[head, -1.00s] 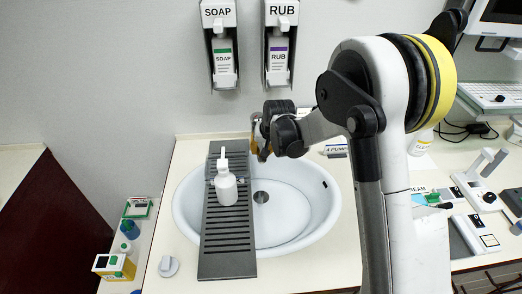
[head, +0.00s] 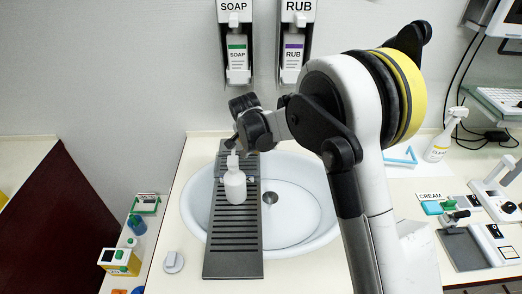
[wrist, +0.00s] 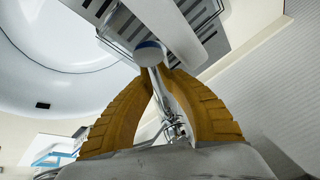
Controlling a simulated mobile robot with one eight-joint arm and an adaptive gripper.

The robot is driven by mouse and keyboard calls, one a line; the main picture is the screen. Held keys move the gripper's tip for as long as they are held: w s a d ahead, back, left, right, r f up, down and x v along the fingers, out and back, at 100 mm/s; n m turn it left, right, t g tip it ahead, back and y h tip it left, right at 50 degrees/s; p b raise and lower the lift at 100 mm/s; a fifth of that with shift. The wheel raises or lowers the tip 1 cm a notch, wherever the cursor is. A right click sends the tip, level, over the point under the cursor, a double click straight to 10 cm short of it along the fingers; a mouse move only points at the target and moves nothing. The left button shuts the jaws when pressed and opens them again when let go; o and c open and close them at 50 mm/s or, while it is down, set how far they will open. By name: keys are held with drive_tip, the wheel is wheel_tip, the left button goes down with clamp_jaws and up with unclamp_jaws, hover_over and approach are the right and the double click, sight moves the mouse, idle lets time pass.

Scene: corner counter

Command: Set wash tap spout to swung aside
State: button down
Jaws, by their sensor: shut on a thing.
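My gripper (wrist: 158,82) shows two orange ribbed fingers in the wrist view, closed on the chrome wash tap spout (wrist: 151,54). The spout's round tip shows just beyond the fingertips, close to the dark slatted board (wrist: 112,18). The tap's lower part is partly hidden between the fingers. In the head view my gripper's dark body (head: 248,122) is above the back of the white sink (head: 312,225), near the board's far end. There the fingers and spout are mostly hidden behind my wrist and the white bottle, so the spout's angle cannot be read.
The white pump bottle (head: 235,186) stands on the slatted board (head: 232,262) across the sink's left side, close to my gripper. Soap (head: 237,58) and rub (head: 292,58) dispensers hang on the wall above. Small items line the counter at left and right.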

drive_tip(key=shift+w+a+m+h, duration=0.3)
drive_tip(key=shift+w+a+m, duration=0.2)
drive_tip(key=shift+a+m, duration=0.2)
drive_tip(key=shift+w+a+m+h, duration=0.3)
drive_tip(key=shift+w+a+m, duration=0.15)
drive_tip(key=shift+a+m, duration=0.2)
drive_tip(key=c, duration=1.5)
unclamp_jaws()
drive_tip(key=shift+a, duration=0.1)
drive_tip(key=shift+o, duration=1.4)
drive_tip(key=shift+w, duration=0.1)
drive_tip(key=v, duration=1.2)
drive_tip(key=shift+w, duration=0.1)
